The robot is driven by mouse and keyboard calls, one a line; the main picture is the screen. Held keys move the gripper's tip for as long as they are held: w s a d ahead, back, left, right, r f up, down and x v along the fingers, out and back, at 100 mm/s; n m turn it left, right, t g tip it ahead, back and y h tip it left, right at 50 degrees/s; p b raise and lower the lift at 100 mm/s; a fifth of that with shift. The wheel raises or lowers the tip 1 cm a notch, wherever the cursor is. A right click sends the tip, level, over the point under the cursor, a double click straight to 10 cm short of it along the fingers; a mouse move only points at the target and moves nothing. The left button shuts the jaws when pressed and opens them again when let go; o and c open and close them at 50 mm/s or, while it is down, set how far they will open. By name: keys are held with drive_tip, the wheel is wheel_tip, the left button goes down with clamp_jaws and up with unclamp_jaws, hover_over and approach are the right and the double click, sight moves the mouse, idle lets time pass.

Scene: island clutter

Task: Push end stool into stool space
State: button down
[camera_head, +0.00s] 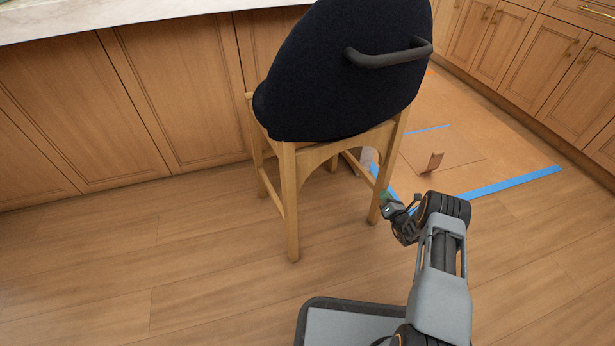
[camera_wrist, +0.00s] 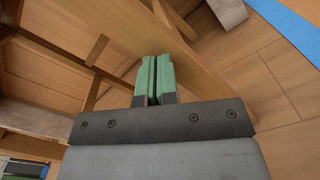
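The end stool (camera_head: 345,75) has a dark padded back with a black handle and light wooden legs. It stands upright on the wood floor in front of the island. My gripper (camera_head: 388,200) is low beside the stool's right front leg (camera_head: 384,175). In the wrist view my gripper (camera_wrist: 154,75) has its green fingers together with only a thin line between them, nothing held. The fingertips are at a wooden stool leg (camera_wrist: 195,65); I cannot tell if they touch it. The stool space is not clearly identifiable.
The island (camera_head: 170,80) with wood panels and a pale countertop (camera_head: 100,18) runs along the back left. The floor at the left is clear.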

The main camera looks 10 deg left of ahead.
drive_tip(key=shift+s+a, duration=0.1)
idle(0.3)
drive_tip(key=p+v, duration=0.2)
drive_tip(key=v, duration=0.3)
idle(0.3)
drive_tip(key=shift+f, duration=0.1)
idle(0.4)
